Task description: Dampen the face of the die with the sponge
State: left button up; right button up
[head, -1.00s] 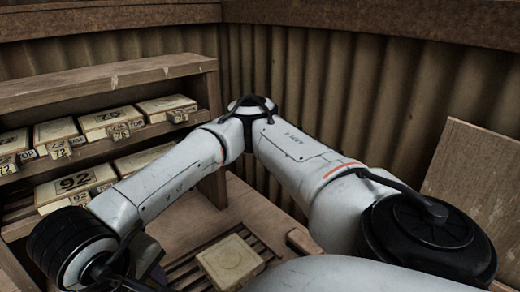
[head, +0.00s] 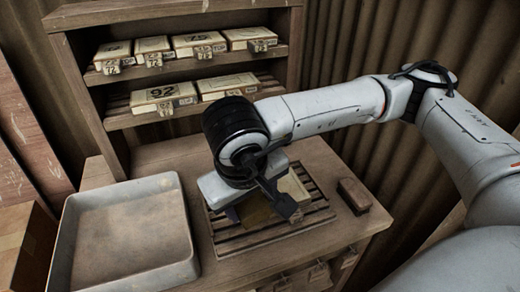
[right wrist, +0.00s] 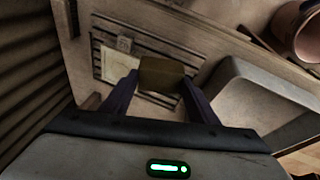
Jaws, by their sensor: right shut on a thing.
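A pale, cream-coloured block, apparently the die (head: 293,187), lies on a slatted rack (head: 275,232) on the wooden bench. It also shows in the right wrist view (right wrist: 117,64). My right gripper (head: 254,210) is over the rack, just left of the die and partly covering it. It is shut on a yellow-brown sponge (head: 258,213), which sits between the two fingers in the right wrist view (right wrist: 161,74). I cannot tell whether the sponge touches the rack or the die's edge. My left gripper is not in view.
A large grey tray (head: 180,225) stands left of the rack. A small dark brown block (head: 354,195) lies to its right. Behind is a wooden shelf (head: 190,70) with several numbered blocks. A clay pot (right wrist: 297,32) shows in the right wrist view.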

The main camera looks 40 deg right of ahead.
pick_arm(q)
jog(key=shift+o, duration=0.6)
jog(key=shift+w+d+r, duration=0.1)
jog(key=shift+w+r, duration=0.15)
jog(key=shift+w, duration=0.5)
pick_arm(e)
jog(key=w+d+r+m+t+y, duration=0.1)
jog(key=w+d+r+m, duration=0.15)
jog(key=w+d, duration=0.65)
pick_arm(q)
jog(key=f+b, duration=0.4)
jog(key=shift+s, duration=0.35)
pick_arm(e)
jog(key=shift+t, duration=0.3)
jog(key=f, duration=0.3)
jog(key=d+f, duration=0.1)
jog(key=shift+s+f, duration=0.25)
jog(key=shift+f, duration=0.1)
